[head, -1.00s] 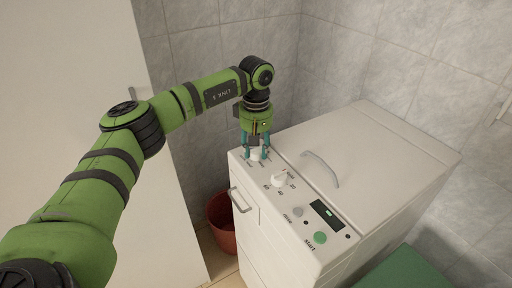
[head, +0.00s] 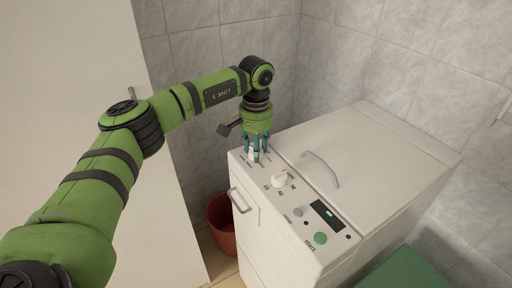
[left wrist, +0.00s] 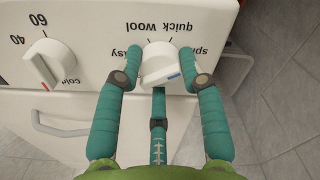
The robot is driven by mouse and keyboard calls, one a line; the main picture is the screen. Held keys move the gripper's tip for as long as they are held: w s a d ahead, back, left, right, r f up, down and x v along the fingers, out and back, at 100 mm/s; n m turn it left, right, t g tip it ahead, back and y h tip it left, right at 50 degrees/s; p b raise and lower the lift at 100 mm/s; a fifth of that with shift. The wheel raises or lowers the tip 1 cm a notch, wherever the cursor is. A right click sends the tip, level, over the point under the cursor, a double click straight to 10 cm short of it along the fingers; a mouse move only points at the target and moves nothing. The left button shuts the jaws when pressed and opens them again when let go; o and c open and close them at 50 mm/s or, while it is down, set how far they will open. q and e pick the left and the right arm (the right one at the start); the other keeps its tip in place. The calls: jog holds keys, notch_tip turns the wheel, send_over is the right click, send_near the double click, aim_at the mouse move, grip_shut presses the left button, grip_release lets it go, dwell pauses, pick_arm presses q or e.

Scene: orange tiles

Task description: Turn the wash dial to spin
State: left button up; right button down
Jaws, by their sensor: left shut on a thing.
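The white wash dial (left wrist: 160,62) sits on the washing machine's top panel, with a blue mark on its lower right side in the left wrist view. The labels around it read upside down: easy at left, wool and quick above, and a partly hidden one starting "sp" at right. The blue mark lies below that right label. My left gripper (left wrist: 160,77) has a finger on either side of the dial and is shut on it. In the head view the gripper (head: 256,158) points down at the panel's far left end, hiding much of the dial. My right gripper is out of view.
A second white dial (left wrist: 50,64) with a red mark is beside it; it also shows in the head view (head: 280,180). A grey knob (head: 298,212), display (head: 326,214) and green start button (head: 320,238) follow. A lid handle (head: 322,168) and red bucket (head: 222,222) are near.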

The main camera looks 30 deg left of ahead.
pick_arm(q)
jog(key=shift+f+m, duration=0.1)
jog(key=shift+m, duration=1)
jog(key=o, duration=1.1)
jog(key=shift+o, duration=0.2)
jog(key=shift+r, duration=0.25)
notch_tip(320, 180, up, 12)
jog(key=shift+f, duration=0.15)
